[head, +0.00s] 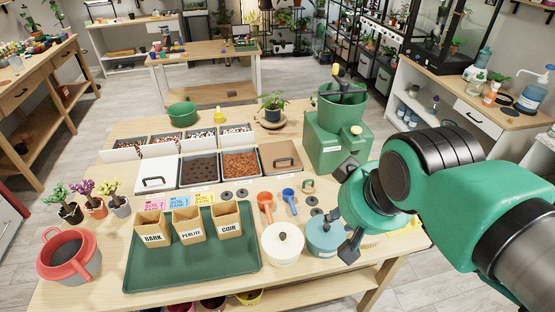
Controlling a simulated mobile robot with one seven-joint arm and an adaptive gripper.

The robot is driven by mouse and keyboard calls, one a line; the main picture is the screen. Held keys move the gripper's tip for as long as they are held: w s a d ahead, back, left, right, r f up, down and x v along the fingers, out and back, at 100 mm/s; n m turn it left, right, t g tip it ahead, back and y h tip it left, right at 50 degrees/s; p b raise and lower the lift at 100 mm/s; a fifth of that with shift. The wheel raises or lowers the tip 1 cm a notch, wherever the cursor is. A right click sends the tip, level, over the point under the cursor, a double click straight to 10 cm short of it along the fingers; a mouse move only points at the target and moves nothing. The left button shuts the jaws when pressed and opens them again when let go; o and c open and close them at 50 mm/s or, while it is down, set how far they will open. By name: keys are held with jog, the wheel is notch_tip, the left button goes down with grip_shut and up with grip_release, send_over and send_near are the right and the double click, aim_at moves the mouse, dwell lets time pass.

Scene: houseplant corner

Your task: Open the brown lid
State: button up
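The brown lid (281,158) lies flat on the right-hand bin of the front bin row, with a dark handle on top. It looks shut, and what is under it is hidden. My gripper (346,209) is at the right of the table, to the right of and nearer than the brown lid, and apart from it. Its dark fingers are spread apart, and I see nothing between them.
A green machine (338,140) stands just right of the brown lid. A white lid (155,173) covers the left bin. A white pot (283,245), a blue pot (325,236), an orange scoop (265,204) and a green tray (190,263) are in front.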

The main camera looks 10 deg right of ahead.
jog(key=w+f+n+g+h+p, duration=0.1)
jog(key=w+f+n+g+h, duration=0.15)
jog(key=w, duration=0.85)
jog(key=w+f+n+g+h+p, duration=0.1)
jog(key=w+f+h, duration=0.15)
jog(key=w, duration=0.85)
jog(key=w+f+n+g+h+p, duration=0.1)
jog(key=w+h, duration=0.2)
jog(key=w, duration=0.7)
jog(key=w+a+f+n+h+p, duration=0.1)
jog(key=w+a+f+n+h, duration=0.4)
jog(key=w+f, duration=0.65)
jog(key=t+h+p, duration=0.1)
jog(key=t+h, duration=0.1)
jog(key=t, duration=0.1)
send_near(277, 161)
jog(key=s+a+r, duration=0.2)
jog(key=a, duration=0.1)
jog(key=shift+w+a+f+t, duration=0.2)
jog(key=shift+a+f+t, duration=0.15)
jog(key=shift+f+t, duration=0.15)
jog(key=shift+d+f, duration=0.1)
jog(key=shift+d, duration=0.05)
jog(key=b+x, duration=0.1)
jog(key=x, duration=1.2)
jog(key=shift+d+f+b, duration=0.2)
jog(key=shift+d+b, duration=0.05)
jog(key=shift+b, duration=0.1)
